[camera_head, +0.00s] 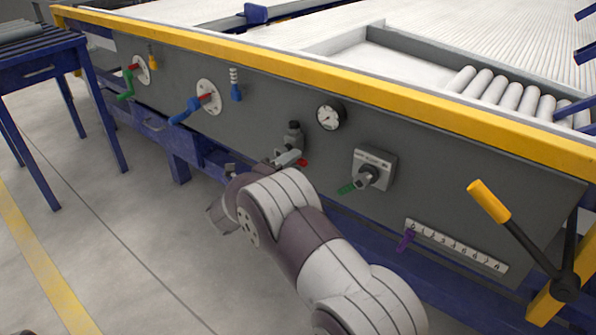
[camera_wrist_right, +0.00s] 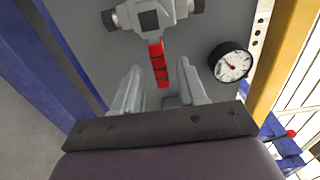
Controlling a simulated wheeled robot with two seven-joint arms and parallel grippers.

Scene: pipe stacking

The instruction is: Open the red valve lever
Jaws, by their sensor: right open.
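The red valve lever (camera_wrist_right: 158,66) hangs from a grey valve body (camera_wrist_right: 150,16) on the panel. In the right wrist view the lever lies between the two spread fingers of my right gripper (camera_wrist_right: 160,72), with a visible gap on each side. In the head view only the end of the red lever (camera_head: 302,162) shows, beside my right gripper (camera_head: 289,158), just below the valve body (camera_head: 293,138). The gripper is open; whether its fingers touch the lever is not clear, but no contact shows. My left gripper is not in view.
A round gauge (camera_head: 331,116) is right of the valve. A grey switch box with a green-tipped handle (camera_head: 374,168), a purple slider (camera_head: 406,240) and a yellow-handled lever (camera_head: 490,201) are further right. Blue (camera_head: 187,109) and green (camera_head: 125,85) handles are left. A yellow rail (camera_head: 300,72) tops the panel.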

